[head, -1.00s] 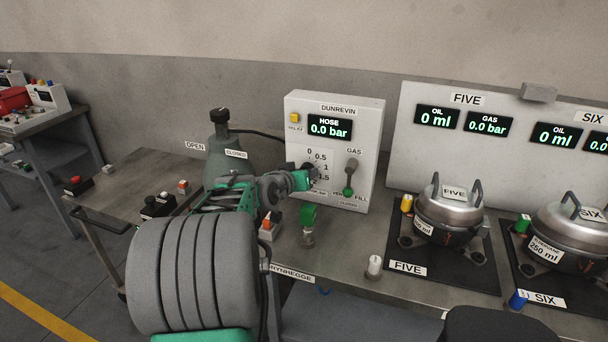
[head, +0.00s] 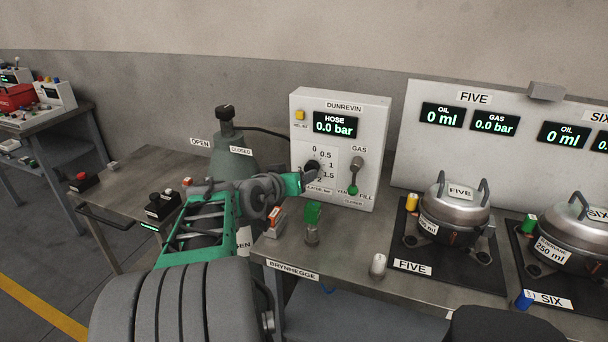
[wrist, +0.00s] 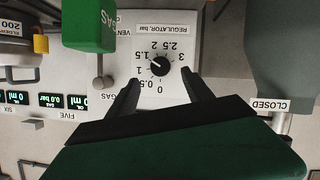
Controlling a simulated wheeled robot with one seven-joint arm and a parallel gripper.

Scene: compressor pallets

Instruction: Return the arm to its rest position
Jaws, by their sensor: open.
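My gripper (head: 312,176) is in front of the lower part of the white DUNREVIN panel (head: 335,98). In the wrist view my gripper (wrist: 162,88) is open, with two dark fingers spread and nothing between their tips. The black regulator knob (wrist: 159,65) shows just beyond the fingertips, apart from them as far as I can tell. My arm reaches forward over the bench from the lower left, partly bent.
A grey cylinder (head: 228,152) is behind my arm. A small green-topped fitting (head: 312,214) and a white knob (head: 378,265) are on the bench. Pot FIVE (head: 455,215) stands to the right.

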